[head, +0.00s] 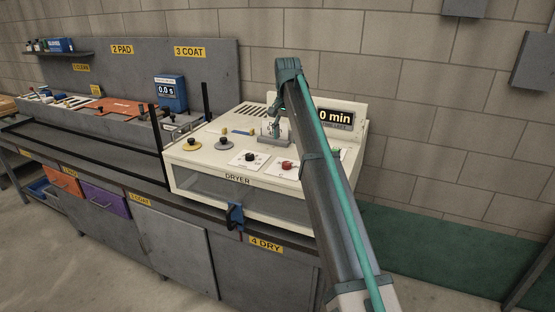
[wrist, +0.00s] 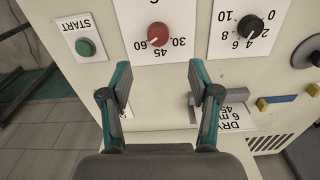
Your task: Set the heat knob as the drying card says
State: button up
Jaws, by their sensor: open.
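The dryer (head: 185,172) has a pale top panel. Its red knob (wrist: 158,35) sits on a white plate marked 30, 45 and 60, upside down in the wrist view; its exact setting is not clear. The red knob also shows in the head view (head: 287,166). The drying card (wrist: 235,122) lies in a grey holder and reads "DRY", "6 m…" and "45…"; its rest is cut off or hidden by a finger. My gripper (wrist: 160,84) is open and empty, above the panel, its fingers either side of the red knob's line and apart from it.
A black knob (wrist: 249,27) with a scale from 0 to 10 is beside the red one. A green START button (wrist: 86,46) is on the other side. The display (head: 335,117) reads 0 min. A blue latch (head: 235,216) is at the dryer's front.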

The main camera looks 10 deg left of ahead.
aim_at(287, 163)
jog(key=f+p, duration=0.3)
jog(key=f, duration=0.7)
jog(key=shift+d+f, duration=0.1)
jog(key=shift+d, duration=0.1)
jog(key=shift+c, duration=0.2)
jog(key=c, duration=1.1)
jog(key=shift+n, duration=0.3)
jog(key=n, duration=0.5)
jog(key=shift+n, duration=0.3)
jog(key=n, duration=0.5)
jog(key=shift+b, duration=0.35)
jog(key=shift+n, duration=0.4)
